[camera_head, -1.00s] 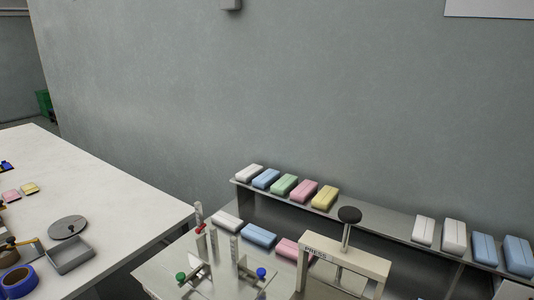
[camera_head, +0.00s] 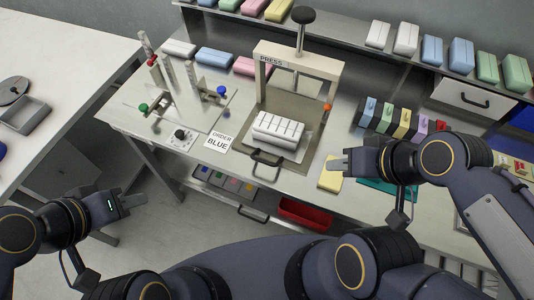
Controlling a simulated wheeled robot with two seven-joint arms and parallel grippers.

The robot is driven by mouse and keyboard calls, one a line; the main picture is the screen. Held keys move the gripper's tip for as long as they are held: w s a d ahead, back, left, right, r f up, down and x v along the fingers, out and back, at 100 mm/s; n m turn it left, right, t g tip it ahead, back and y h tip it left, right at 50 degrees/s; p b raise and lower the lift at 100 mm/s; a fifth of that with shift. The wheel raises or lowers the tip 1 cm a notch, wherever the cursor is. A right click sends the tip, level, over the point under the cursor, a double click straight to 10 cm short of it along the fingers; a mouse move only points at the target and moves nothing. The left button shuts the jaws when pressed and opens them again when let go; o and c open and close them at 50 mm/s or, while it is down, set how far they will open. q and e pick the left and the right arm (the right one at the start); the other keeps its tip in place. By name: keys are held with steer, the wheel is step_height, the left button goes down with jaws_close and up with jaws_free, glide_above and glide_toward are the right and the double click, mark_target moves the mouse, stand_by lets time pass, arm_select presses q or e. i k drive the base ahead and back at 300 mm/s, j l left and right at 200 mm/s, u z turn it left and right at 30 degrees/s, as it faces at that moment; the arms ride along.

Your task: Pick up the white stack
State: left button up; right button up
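The white stack (camera_head: 278,130) is a block of white pieces with dark lines between them. It sits on the plate of the press (camera_head: 299,62), under the frame and plunger. My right gripper (camera_head: 338,164) is to the right of the stack and apart from it, near a yellow pad (camera_head: 330,174). My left gripper (camera_head: 142,200) is at the lower left, off the front edge of the bench and far from the stack. Both grippers appear empty, but their finger openings are too small to judge.
A drawer-style handle (camera_head: 266,164) is just in front of the stack. A card reading ORDER BLUE (camera_head: 218,142) and a fixture with knobs (camera_head: 180,95) stand to its left. Coloured blocks (camera_head: 400,118) stand at the right. A shelf of packs (camera_head: 405,40) runs behind.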

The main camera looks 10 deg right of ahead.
mark_target(269, 125)
steer(key=i+j+z, duration=0.25)
steer(key=j, duration=0.2)
steer(key=j+z, duration=0.2)
steer(key=j, duration=0.2)
steer(key=i+j+z, duration=0.1)
steer(key=j+z, duration=0.15)
steer(key=j, duration=0.25)
